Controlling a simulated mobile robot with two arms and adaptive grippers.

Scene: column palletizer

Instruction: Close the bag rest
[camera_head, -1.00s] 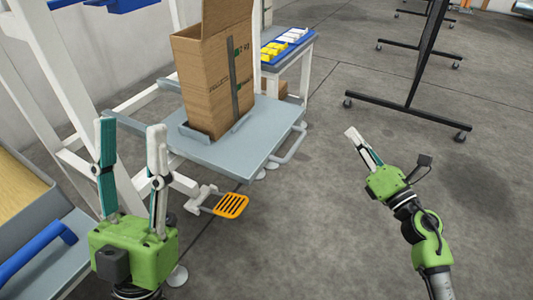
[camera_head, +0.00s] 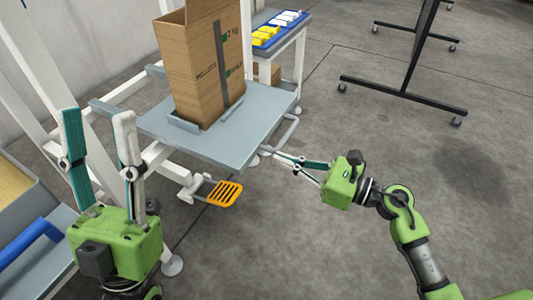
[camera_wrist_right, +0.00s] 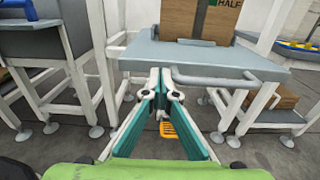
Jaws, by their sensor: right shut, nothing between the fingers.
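A grey platform (camera_head: 240,130), which appears to be the bag rest, stands out level from a white frame. My left gripper (camera_head: 96,112) is open and empty, pointing up, left of the platform.
An orange slotted pedal (camera_head: 225,193) sits low in front of the frame. A small table with a blue tray (camera_head: 268,38) stands behind the bag. A black wheeled stand (camera_head: 405,95) is at the back right. The floor to the right is clear.

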